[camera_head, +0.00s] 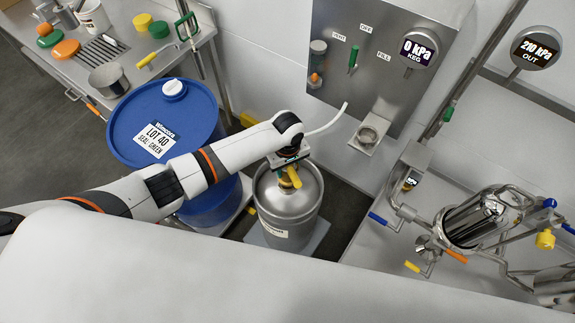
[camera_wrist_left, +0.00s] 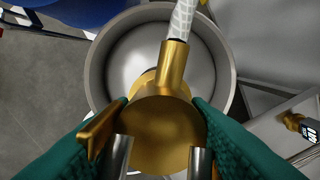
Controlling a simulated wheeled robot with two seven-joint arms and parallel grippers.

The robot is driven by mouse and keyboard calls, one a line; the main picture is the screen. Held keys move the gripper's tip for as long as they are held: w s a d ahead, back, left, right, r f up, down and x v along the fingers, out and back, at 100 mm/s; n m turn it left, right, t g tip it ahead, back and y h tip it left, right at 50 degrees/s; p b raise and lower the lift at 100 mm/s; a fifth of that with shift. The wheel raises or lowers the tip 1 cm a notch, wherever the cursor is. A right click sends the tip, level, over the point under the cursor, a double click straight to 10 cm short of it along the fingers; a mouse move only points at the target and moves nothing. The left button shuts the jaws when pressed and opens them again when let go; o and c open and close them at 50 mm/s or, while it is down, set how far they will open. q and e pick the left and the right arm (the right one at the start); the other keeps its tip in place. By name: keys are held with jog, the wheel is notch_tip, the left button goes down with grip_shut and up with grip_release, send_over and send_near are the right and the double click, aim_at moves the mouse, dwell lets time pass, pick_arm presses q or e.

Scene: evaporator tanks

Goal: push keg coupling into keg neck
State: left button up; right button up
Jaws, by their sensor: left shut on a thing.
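The keg (camera_head: 288,205) is a silver drum standing on a flat plate beside the blue barrel. The brass keg coupling (camera_head: 289,178) sits over the middle of the keg's top, with a yellow handle and a pale hose. In the left wrist view the coupling (camera_wrist_left: 160,120) is held between green-padded fingers, above the keg's round top (camera_wrist_left: 110,60). My left gripper (camera_wrist_left: 160,140) is shut on the coupling. The coupling hides the keg neck, so I cannot tell whether it is seated in it. My right gripper is not in view.
A blue barrel (camera_head: 150,110) stands left of the keg. A steel panel (camera_head: 380,60) with a green lever and a 0 kPa gauge (camera_head: 418,50) is behind, with a cup holder (camera_head: 368,135). Pipes and a steel vessel (camera_head: 475,220) stand at right.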

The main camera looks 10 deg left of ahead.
pick_arm(q)
jog(key=shift+f, duration=0.15)
jog(key=shift+f+b, duration=0.55)
jog(key=shift+f, duration=0.55)
jog(key=shift+f, duration=0.35)
jog(key=o, duration=1.4)
jog(key=shift+o, duration=0.2)
notch_tip(320, 180, up, 7)
jog(key=p, duration=0.8)
jog(key=shift+r, duration=0.1)
